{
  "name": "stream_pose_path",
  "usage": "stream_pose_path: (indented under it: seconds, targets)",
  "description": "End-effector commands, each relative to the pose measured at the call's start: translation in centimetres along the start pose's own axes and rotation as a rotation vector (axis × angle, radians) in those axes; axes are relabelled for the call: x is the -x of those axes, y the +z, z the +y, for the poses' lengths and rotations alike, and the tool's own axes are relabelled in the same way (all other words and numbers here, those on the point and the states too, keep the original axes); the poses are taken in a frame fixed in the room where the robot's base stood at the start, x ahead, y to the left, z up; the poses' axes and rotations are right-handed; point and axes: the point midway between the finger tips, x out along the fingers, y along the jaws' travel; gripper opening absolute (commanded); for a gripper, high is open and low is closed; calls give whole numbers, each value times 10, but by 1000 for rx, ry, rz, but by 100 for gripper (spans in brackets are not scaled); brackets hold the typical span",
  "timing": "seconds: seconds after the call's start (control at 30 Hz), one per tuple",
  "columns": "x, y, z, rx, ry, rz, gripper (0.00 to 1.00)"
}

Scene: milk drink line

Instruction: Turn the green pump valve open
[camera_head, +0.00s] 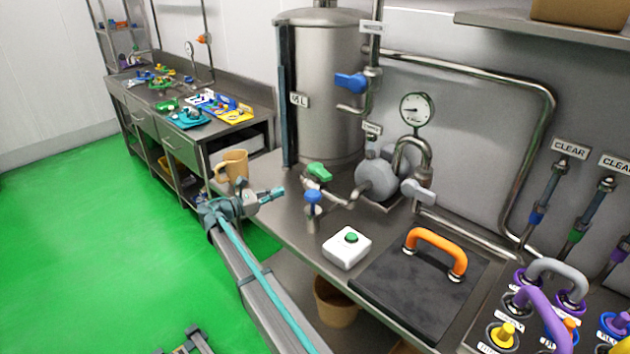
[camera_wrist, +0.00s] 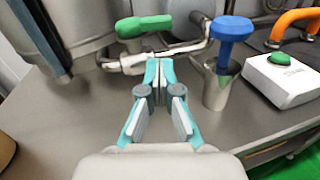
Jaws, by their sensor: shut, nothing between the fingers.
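The green pump valve handle (camera_head: 319,173) sits on the pipe between the tank and the pump. In the wrist view the green handle (camera_wrist: 144,26) lies roughly crosswise at the top, just ahead of my fingertips. My gripper (camera_head: 279,191) is shut and empty, to the left of the handle and apart from it in the head view. In the wrist view my gripper (camera_wrist: 159,68) has its teal fingertips together, in front of the pipe below the handle. I cannot tell the exact gap to the pipe.
A white box with a green button (camera_head: 347,247) is nearer the front. The steel tank (camera_head: 325,90) and round pump (camera_head: 377,181) stand behind. A tan mug (camera_head: 235,164) is at left.

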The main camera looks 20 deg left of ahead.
Motion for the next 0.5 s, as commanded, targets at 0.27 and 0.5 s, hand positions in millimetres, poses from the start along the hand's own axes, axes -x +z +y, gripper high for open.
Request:
stream_pose_path:
  seconds: [0.27, 0.5]
  targets:
    - [-14, 2, -1, 62, -4, 0, 0]
    - [-55, 3, -1, 61, -5, 0, 0]
